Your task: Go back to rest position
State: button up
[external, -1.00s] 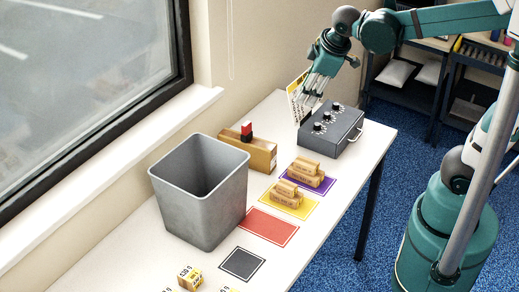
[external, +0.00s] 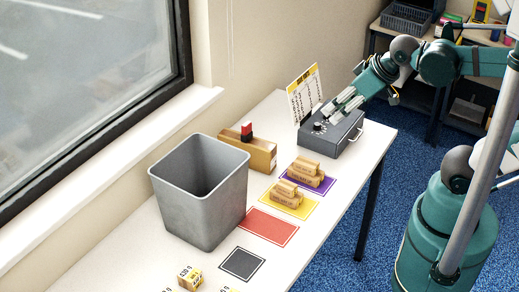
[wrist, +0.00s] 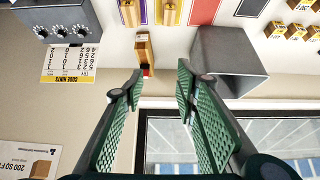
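My gripper (external: 338,108) is in the air at the far end of the table, in front of the grey knob box in the external view and partly covering it. In the wrist view my gripper (wrist: 160,75) has its two green padded fingers wide apart, with nothing between them. It is open and empty.
The knob box (external: 335,143) and a code hints card (external: 304,92) stand at the table's far end. A grey bin (external: 222,215), a wooden box with a red top part (external: 262,155), and yellow (external: 268,198) and purple (external: 326,186) mats with wooden blocks are nearer. The red mat (external: 268,227) and dark mat (external: 238,264) are bare.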

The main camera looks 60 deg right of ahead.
jog(key=shift+f, duration=0.1)
dwell(0.3)
notch_tip(320, 180, down, 10)
jog(key=b, duration=1)
dwell(0.8)
